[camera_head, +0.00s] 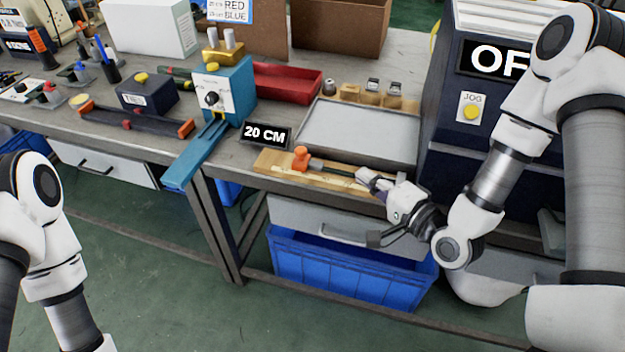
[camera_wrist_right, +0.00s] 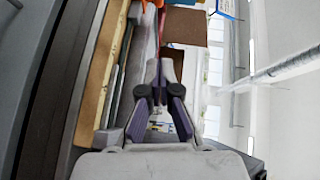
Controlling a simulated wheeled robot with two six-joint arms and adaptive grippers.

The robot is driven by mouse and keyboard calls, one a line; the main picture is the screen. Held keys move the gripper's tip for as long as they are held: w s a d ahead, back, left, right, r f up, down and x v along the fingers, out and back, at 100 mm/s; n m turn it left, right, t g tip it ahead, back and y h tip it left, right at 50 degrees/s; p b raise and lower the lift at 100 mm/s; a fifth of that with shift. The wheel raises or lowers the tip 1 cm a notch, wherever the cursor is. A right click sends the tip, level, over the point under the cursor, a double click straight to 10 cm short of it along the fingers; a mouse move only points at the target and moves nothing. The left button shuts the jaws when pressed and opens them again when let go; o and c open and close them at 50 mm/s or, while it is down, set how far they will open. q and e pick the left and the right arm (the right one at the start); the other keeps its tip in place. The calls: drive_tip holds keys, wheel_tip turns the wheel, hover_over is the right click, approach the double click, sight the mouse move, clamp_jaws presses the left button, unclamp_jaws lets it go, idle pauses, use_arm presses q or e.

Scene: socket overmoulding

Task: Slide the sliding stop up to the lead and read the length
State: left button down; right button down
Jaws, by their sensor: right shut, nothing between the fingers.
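The wooden measuring board (camera_head: 270,160) lies along the front of the bench in the head view, and its edge runs down the left of the right wrist view (camera_wrist_right: 96,85). The orange sliding stop (camera_head: 301,158) sits on the board toward its left end. A dark strip that looks like the lead (camera_head: 335,168) lies right of the stop; its ends are hard to make out. A black display (camera_head: 265,134) behind the board reads 20 CM. My right gripper (camera_head: 364,176) is shut and empty over the board's right part, apart from the stop. My left gripper is out of view.
A grey tray (camera_head: 362,128) lies behind the board, with small wooden blocks (camera_head: 370,97) beyond it. A blue device (camera_head: 222,90) stands to the left, its arm jutting past the bench edge. A dark machine (camera_head: 450,150) stands right. A blue bin (camera_head: 340,275) is below.

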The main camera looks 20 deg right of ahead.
approach(301, 157)
drive_tip(key=w+d, duration=0.1)
drive_tip(key=w, duration=0.1)
drive_tip(key=w+d+r, duration=0.1)
drive_tip(key=w+d, duration=0.1)
drive_tip(key=shift+w+d+r, duration=0.2)
drive_tip(key=shift+w+d, duration=0.05)
drive_tip(key=shift+w, duration=0.05)
drive_tip(key=a, duration=0.1)
drive_tip(key=w+a, duration=0.2)
drive_tip(key=shift+w+a+f, duration=0.15)
drive_tip(key=shift+a+f, duration=0.25)
drive_tip(key=shift+d, duration=0.1)
